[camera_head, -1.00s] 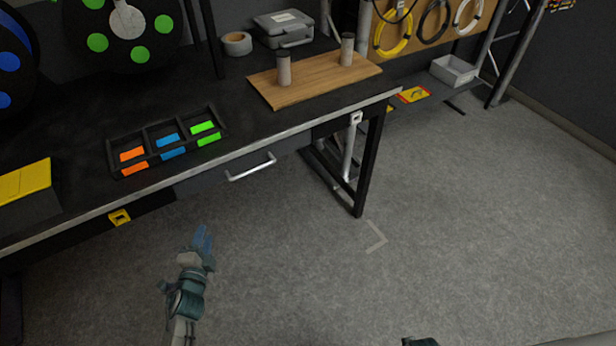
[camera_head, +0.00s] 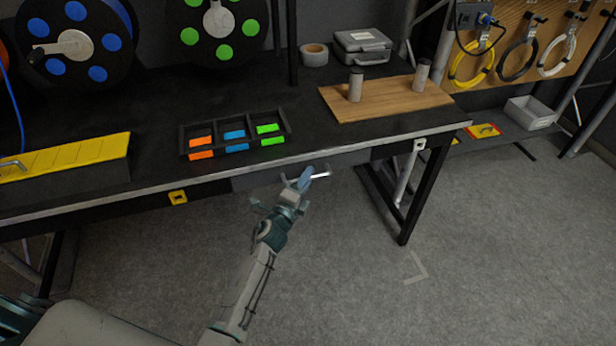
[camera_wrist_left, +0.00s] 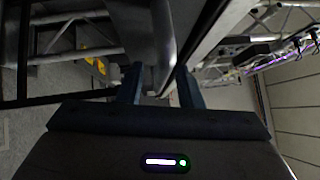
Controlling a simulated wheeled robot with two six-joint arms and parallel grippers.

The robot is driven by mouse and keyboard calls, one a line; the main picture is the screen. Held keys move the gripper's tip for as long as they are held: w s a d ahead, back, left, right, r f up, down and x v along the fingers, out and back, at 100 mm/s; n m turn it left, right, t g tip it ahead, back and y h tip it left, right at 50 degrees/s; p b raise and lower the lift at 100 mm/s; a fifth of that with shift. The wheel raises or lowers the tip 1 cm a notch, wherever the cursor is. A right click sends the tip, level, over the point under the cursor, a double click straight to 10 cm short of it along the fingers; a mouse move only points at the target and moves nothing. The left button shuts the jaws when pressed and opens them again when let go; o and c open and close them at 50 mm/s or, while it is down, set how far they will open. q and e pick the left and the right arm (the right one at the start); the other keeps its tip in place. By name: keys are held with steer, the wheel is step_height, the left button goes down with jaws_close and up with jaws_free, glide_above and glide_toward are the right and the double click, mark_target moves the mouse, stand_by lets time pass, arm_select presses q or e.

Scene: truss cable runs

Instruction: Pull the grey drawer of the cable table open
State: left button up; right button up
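The grey drawer (camera_head: 258,181) sits under the front edge of the black cable table (camera_head: 120,194) and looks closed. Its light bar handle (camera_head: 320,176) shows just right of my left gripper (camera_head: 304,177), which covers the rest of it. In the left wrist view the two fingers of my left gripper (camera_wrist_left: 160,86) stand apart. A grey bar, seemingly the handle (camera_wrist_left: 163,55), runs into the gap between them. I cannot tell whether either finger touches it. My right gripper is not in view.
On the table are a divided tray (camera_head: 183,143) with coloured pieces, a yellow-topped box (camera_head: 70,158), a wooden board (camera_head: 385,102) with two posts, a tape roll (camera_head: 314,55) and a grey case (camera_head: 362,47). A table leg (camera_head: 424,190) stands right of the drawer. The floor in front is clear.

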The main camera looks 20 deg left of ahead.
arm_select(q)
steer(key=shift+w+d, duration=0.1)
steer(key=shift+w, duration=0.25)
jaws_close()
steer(key=shift+s, duration=0.1)
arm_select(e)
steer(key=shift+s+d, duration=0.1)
